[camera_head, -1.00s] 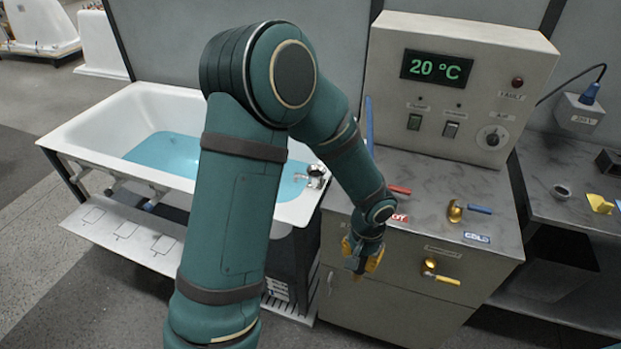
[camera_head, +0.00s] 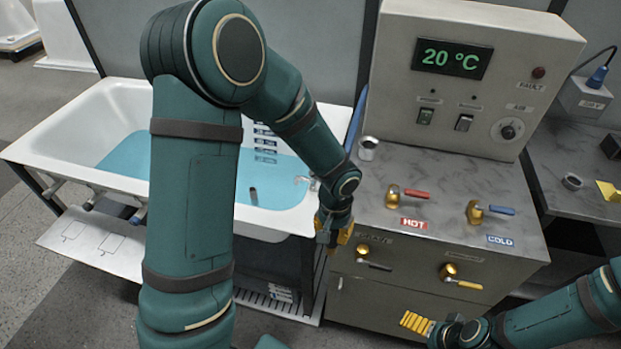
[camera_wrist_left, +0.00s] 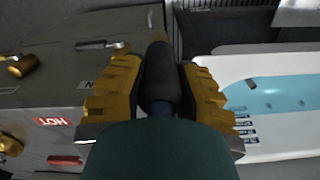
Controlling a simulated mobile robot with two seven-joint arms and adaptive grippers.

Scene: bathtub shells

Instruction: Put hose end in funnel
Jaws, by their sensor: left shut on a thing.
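My left gripper (camera_head: 335,235) is in front of the counter's left edge, beside the tub. In the left wrist view its yellow ridged fingers (camera_wrist_left: 160,95) are shut on a dark cylinder with a brownish tip, which looks like the hose end (camera_wrist_left: 158,75). A blue hose (camera_head: 356,118) shows behind, between tub and cabinet; its path to the gripper is hidden. A small silver open-topped cup (camera_head: 368,146), possibly the funnel, stands at the counter's back left, above and beyond the left gripper. My right gripper (camera_head: 418,323) is low at right, its yellow fingers showing; its opening is unclear.
The bathtub (camera_head: 85,125) holds blue water and a small dark floating object (camera_head: 253,196). The counter (camera_head: 450,185) carries a red-handled hot valve (camera_head: 405,195) and blue-handled cold valve (camera_head: 488,210). A control box (camera_head: 475,75) reads 20 °C.

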